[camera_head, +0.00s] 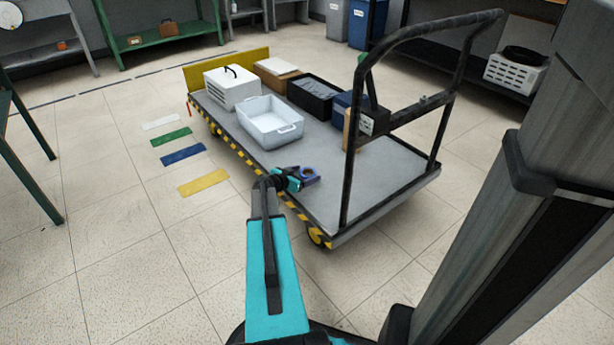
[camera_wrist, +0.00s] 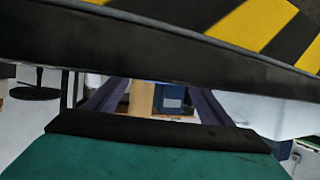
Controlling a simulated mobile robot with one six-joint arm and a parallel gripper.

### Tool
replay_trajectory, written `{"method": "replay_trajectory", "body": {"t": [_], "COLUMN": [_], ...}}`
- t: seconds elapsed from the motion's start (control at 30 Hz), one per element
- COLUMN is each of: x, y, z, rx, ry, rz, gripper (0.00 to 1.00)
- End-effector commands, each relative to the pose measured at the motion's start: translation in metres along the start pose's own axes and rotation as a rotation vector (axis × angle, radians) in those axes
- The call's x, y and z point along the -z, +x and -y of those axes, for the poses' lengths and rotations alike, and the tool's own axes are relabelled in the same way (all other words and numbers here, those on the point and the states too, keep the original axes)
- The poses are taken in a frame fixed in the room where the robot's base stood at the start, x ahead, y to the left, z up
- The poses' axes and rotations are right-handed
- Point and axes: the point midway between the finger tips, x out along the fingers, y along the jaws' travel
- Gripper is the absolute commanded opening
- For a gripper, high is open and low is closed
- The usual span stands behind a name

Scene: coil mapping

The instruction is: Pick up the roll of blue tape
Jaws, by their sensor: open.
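My gripper (camera_head: 308,176) is over the near long edge of the flatbed cart (camera_head: 390,180), low by its grey deck. Its teal body and dark bluish-purple fingers show there. A small blue ring-like shape sits at the fingers; I cannot tell whether it is the roll of blue tape or part of the fingers. In the wrist view my gripper (camera_wrist: 155,92) is open, its two dark fingers apart with a gap between. No tape shows clearly in that gap. The cart's yellow-and-black striped edge (camera_wrist: 225,22) fills the top of that view, very close.
On the deck stand a pale open bin (camera_head: 270,128), a white box (camera_head: 231,88), a black crate (camera_head: 313,97) and a blue box (camera_head: 347,110). The cart's black handle frame (camera_head: 352,150) rises to the right of my gripper. The deck below the handle is clear.

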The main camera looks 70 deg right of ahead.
Motion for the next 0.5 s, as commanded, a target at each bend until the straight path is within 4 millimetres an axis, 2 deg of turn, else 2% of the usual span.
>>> {"method": "replay_trajectory", "body": {"t": [0.2, 0.47, 0.5], "x": [-0.0002, -0.0003, -0.0002], "y": [-0.0002, -0.0003, -0.0003], "z": [0.0001, 0.0002, 0.0002], "rx": [0.0, 0.0, 0.0], "ry": [0.0, 0.0, 0.0], "rz": [0.0, 0.0, 0.0], "gripper": [0.75, 0.31, 0.3]}}
